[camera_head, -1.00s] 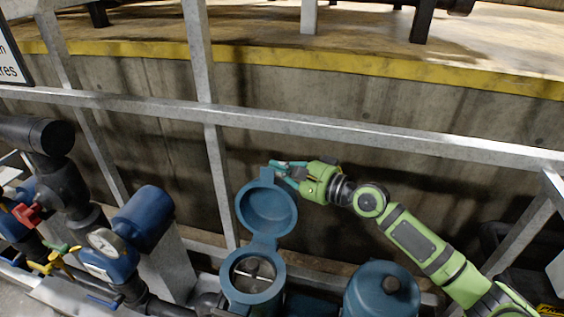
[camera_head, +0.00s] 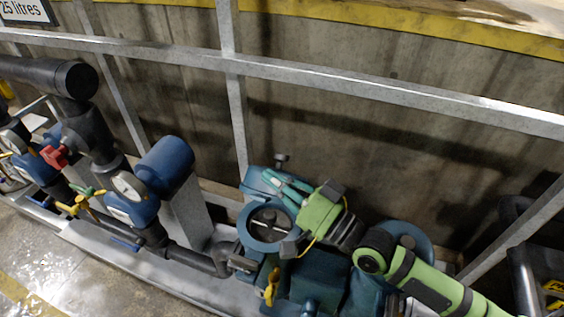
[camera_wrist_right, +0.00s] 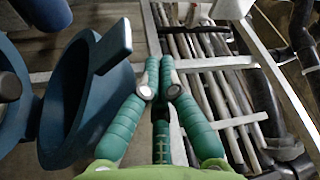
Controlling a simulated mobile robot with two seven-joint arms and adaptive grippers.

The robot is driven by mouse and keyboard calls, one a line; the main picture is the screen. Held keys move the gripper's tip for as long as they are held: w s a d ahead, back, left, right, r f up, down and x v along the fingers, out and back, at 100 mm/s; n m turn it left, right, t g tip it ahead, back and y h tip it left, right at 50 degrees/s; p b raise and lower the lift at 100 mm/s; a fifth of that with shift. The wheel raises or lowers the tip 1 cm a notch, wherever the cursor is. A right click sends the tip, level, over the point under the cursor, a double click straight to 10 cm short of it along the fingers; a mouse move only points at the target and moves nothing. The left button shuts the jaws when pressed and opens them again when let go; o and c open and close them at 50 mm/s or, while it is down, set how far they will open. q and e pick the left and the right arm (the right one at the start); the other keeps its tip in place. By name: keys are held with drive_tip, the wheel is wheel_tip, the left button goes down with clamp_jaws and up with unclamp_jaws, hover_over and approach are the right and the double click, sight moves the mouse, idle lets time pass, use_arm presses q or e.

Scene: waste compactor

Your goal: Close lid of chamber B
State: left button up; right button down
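A blue round lid (camera_head: 253,184) stands raised above an open chamber ring (camera_head: 246,232) in the head view. It is seen nearly edge-on, with its knob (camera_head: 281,159) at the back. I cannot read which chamber is B. My right gripper (camera_head: 274,184) is at the lid, its teal fingers overlapping it in the picture; contact is unclear. In the right wrist view the lid (camera_wrist_right: 75,115), with its flat tab (camera_wrist_right: 112,46), is left of my fingers (camera_wrist_right: 160,85). The fingers are together with nothing visible between them. My left gripper is not in view.
A second blue lid (camera_head: 418,238) sits closed behind my right arm. Left are pipes, gauges (camera_head: 128,186) and a blue cylinder (camera_head: 167,163). A metal rail (camera_head: 330,78) crosses before the concrete wall. Open floor (camera_head: 40,245) shows at lower left.

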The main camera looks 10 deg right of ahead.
drive_tip(key=shift+s+a+f+n, duration=0.3)
drive_tip(key=shift+s+a+f, duration=0.45)
drive_tip(key=shift+s+f, duration=0.25)
drive_tip(key=shift+s, duration=0.1)
drive_tip(key=shift+r, duration=0.15)
